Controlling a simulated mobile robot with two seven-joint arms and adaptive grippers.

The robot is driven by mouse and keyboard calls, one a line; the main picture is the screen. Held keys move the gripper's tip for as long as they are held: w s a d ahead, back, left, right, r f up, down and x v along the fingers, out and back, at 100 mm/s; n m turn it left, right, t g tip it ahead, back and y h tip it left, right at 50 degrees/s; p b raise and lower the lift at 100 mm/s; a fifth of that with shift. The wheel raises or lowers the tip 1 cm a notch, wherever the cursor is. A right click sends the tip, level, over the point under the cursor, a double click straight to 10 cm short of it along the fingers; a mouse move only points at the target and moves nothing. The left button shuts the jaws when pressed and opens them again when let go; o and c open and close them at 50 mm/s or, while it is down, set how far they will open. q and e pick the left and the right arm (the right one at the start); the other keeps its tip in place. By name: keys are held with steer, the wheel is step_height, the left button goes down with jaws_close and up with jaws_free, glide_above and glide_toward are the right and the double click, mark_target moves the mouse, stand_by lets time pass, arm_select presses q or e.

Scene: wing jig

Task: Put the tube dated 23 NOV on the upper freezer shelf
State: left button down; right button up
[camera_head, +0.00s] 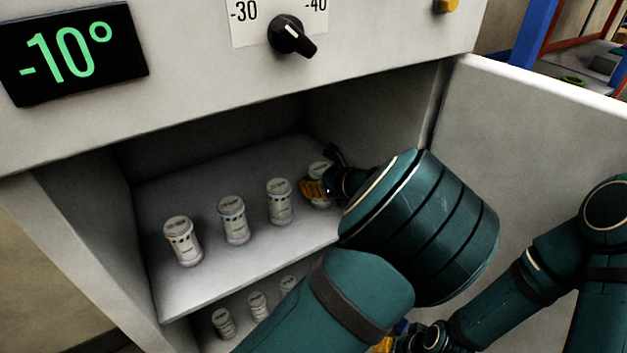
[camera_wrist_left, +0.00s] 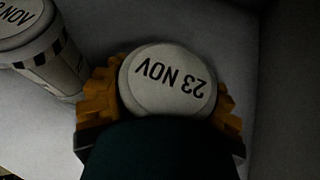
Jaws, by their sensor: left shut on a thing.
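My left gripper (camera_head: 318,184) is inside the freezer over the right part of the upper shelf (camera_head: 205,285), shut on a white tube (camera_head: 319,169). In the left wrist view the cap of this tube (camera_wrist_left: 168,82) reads 23 NOV, upside down, between the yellow finger pads (camera_wrist_left: 165,105). My right gripper (camera_head: 385,345) shows only as a yellow bit at the bottom edge, mostly hidden behind my left arm.
Three other white tubes stand in a row to the left: near (camera_head: 182,241), middle (camera_head: 234,220) and far (camera_head: 279,201). More tubes (camera_head: 257,305) stand on the lower shelf. The open door (camera_head: 540,130) is at right. A display (camera_head: 72,52) reads -10° beside a black knob (camera_head: 291,36).

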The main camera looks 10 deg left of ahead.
arm_select(q)
steer(key=shift+c, duration=2)
jaws_free()
steer(key=shift+d, duration=0.1)
steer(key=p+v, duration=0.2)
steer(key=v, duration=1)
steer(key=shift+p, duration=0.4)
